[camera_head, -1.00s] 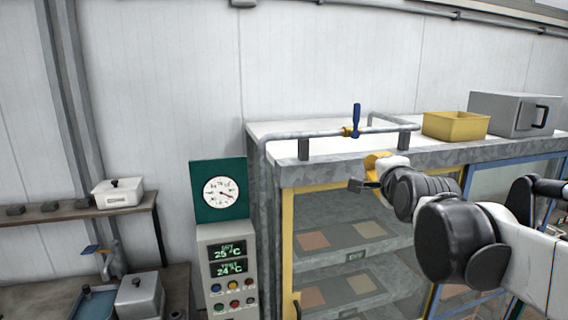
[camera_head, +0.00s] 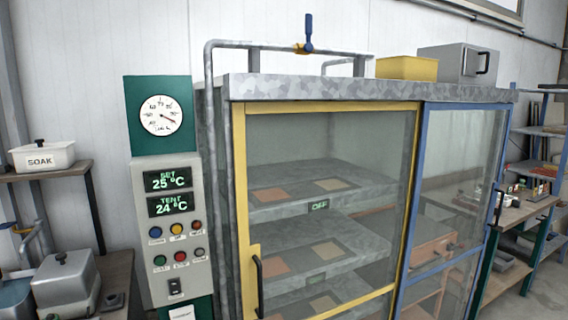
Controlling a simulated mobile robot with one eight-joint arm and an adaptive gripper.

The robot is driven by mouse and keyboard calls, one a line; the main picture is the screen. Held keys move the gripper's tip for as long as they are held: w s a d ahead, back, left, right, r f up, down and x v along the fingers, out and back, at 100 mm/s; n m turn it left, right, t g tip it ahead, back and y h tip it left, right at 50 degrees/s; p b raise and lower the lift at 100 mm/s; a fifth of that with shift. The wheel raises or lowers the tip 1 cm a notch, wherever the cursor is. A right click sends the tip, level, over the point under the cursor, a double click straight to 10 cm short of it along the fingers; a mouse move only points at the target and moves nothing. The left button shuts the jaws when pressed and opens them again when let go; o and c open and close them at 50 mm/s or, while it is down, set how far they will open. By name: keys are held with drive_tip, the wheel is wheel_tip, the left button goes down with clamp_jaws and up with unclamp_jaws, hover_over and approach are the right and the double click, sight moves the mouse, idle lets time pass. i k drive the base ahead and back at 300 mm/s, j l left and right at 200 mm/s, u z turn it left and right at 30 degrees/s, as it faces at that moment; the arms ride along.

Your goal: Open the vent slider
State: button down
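I cannot make out a vent slider in this view. The metal cabinet (camera_head: 370,88) fills the middle and right, with a yellow-framed glass door (camera_head: 238,200) and a blue-framed glass door (camera_head: 414,200). Both doors look closed. Shelves with orange and tan squares show behind the yellow-framed glass, with a small sign (camera_head: 319,206) that seems to read "OFF". A pipe with an upright blue valve lever (camera_head: 309,30) runs above the cabinet top. My gripper and arm are not in view.
A control box (camera_head: 176,230) reading SET 25 °C and TENT 24 °C stands left of the cabinet, under a dial gauge (camera_head: 161,115). A yellow bin (camera_head: 407,68) and a grey box (camera_head: 458,64) sit on top. Shelving (camera_head: 540,160) stands at right; a white SOAK container (camera_head: 42,157) at left.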

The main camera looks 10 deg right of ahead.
sight(472, 59)
drive_tip(key=z, duration=1.3)
